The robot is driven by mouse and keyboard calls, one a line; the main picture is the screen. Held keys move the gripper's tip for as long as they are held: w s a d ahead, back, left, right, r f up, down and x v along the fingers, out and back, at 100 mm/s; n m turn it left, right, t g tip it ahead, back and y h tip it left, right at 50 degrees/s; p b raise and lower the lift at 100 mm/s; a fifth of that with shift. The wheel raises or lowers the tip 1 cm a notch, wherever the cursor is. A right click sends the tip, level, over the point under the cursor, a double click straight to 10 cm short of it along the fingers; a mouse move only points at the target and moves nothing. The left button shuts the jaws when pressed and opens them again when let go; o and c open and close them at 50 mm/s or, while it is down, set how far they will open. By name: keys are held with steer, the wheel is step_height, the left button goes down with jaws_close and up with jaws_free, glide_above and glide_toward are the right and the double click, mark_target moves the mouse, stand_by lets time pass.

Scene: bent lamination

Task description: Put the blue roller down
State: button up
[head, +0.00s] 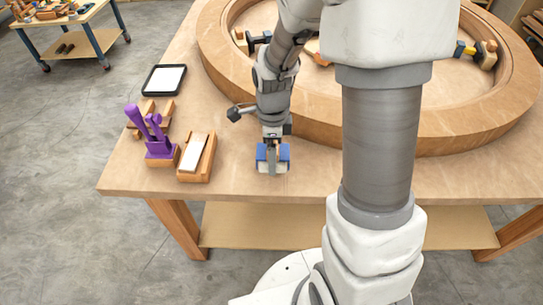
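The blue roller (261,153) is at the front part of the wooden worktable (320,178), right of the wooden tray. It has blue sides and a pale lower part. My gripper (272,152) points down onto it, with a grey finger across the middle of the roller. The gripper looks shut on the roller; the far finger is hidden. The roller is at or just above the tabletop; I cannot tell whether it touches.
A wooden tray with a white strip (194,153), a purple-handled tool (159,149), wooden pieces and a black-framed tablet (164,80) lie to the left. A large curved wooden form (225,68) with clamps fills the back. Bare tabletop lies in front and right.

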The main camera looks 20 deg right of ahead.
steer(key=shift+f, duration=1.45)
